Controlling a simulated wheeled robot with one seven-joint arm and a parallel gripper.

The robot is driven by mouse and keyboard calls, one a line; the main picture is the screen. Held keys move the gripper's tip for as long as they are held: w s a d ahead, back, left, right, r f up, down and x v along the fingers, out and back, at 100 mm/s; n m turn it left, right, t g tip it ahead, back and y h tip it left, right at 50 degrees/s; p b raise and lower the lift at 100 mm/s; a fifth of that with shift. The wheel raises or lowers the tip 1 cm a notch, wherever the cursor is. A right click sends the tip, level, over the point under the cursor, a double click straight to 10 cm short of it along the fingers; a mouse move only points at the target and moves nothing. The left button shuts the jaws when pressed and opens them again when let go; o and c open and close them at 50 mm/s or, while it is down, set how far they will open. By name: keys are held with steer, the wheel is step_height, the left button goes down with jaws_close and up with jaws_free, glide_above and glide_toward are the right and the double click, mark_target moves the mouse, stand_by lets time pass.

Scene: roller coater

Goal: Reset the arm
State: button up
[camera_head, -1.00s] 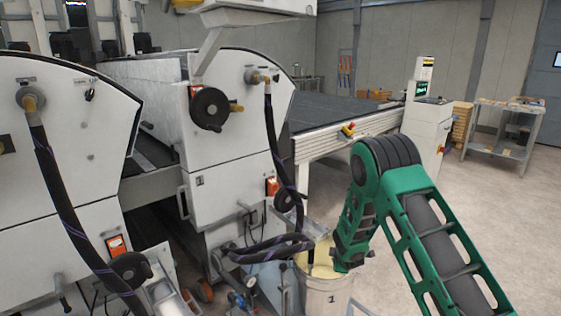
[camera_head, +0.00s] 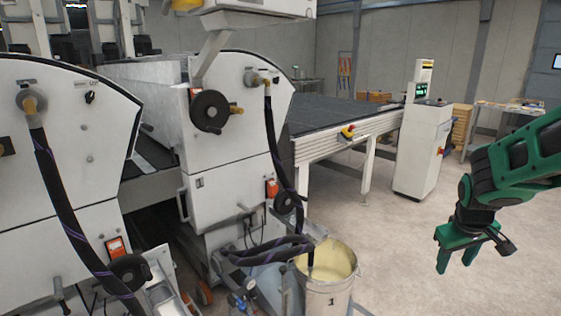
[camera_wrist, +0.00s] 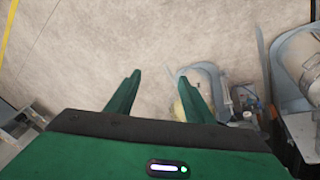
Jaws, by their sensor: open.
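My green arm comes in from the right edge in the head view. My gripper (camera_head: 457,262) points down over the floor, to the right of the bucket, and is open and empty. In the wrist view my gripper (camera_wrist: 158,82) shows two green fingers spread apart with bare floor between and beyond them. Nothing is held.
A bucket (camera_head: 327,296) marked 1 with pale yellow content stands below the roller coater (camera_head: 231,150), with dark hoses running down to it. A conveyor table (camera_head: 345,113) and a white control cabinet (camera_head: 421,150) stand behind. The floor (camera_head: 375,245) around my gripper is clear.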

steer(key=s+a+r+m+g+y, duration=0.1)
steer(key=s+r+m, duration=0.1)
steer(key=s, duration=1.1)
steer(key=s+a+r+m+g+y, duration=0.1)
steer(key=s+m, duration=0.4)
steer(key=s, duration=0.8)
steer(key=shift+a+r+g+y, duration=0.4)
steer(key=shift+a+r+g, duration=0.25)
steer(key=shift+g, duration=0.05)
